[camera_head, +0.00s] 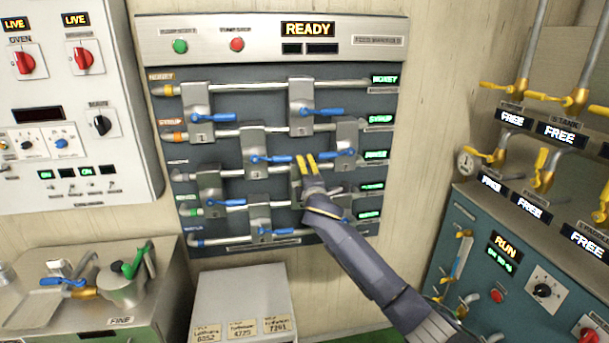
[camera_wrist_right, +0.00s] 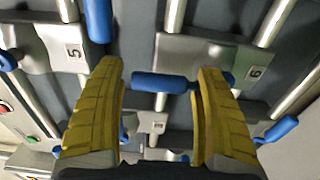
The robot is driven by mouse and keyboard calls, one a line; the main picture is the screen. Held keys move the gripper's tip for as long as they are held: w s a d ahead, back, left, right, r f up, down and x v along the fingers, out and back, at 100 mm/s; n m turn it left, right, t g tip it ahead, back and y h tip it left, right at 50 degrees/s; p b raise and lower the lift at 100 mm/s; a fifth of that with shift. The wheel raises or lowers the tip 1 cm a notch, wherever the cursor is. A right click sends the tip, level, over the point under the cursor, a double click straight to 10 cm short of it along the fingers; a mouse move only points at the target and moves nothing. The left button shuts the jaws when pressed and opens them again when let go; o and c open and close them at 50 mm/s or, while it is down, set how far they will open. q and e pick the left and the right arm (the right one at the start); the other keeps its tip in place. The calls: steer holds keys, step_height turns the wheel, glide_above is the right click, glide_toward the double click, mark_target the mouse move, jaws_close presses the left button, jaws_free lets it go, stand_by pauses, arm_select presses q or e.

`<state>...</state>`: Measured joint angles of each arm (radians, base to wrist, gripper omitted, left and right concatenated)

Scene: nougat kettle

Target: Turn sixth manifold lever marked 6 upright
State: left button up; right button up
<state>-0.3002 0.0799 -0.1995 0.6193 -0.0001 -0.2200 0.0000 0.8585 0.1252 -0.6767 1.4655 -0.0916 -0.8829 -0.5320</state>
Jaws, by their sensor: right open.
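The manifold panel (camera_head: 226,70) stands on the wall, with blue levers on grey plates along its pipes. My right gripper (camera_head: 306,161) reaches it from the lower right and covers part of the middle plates. In the right wrist view its yellow fingers (camera_wrist_right: 160,75) are open. A blue lever (camera_wrist_right: 163,83) beside the plate marked 6 (camera_wrist_right: 257,72) lies in the gap between them. Its handle runs across the pipes, and its pivot end is partly behind one finger. Contact with the fingers cannot be told. My left gripper is not in view.
A plate marked 5 (camera_wrist_right: 74,54) is close by in the wrist view. Another blue lever (camera_head: 275,158) sits just left of my fingers in the head view, and one (camera_head: 325,155) just right. A teal machine (camera_head: 470,215) stands at the right, a grey box (camera_head: 240,290) below.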

steer(key=s+d, duration=0.1)
steer(key=s, duration=1.1)
steer(key=shift+d, duration=0.4)
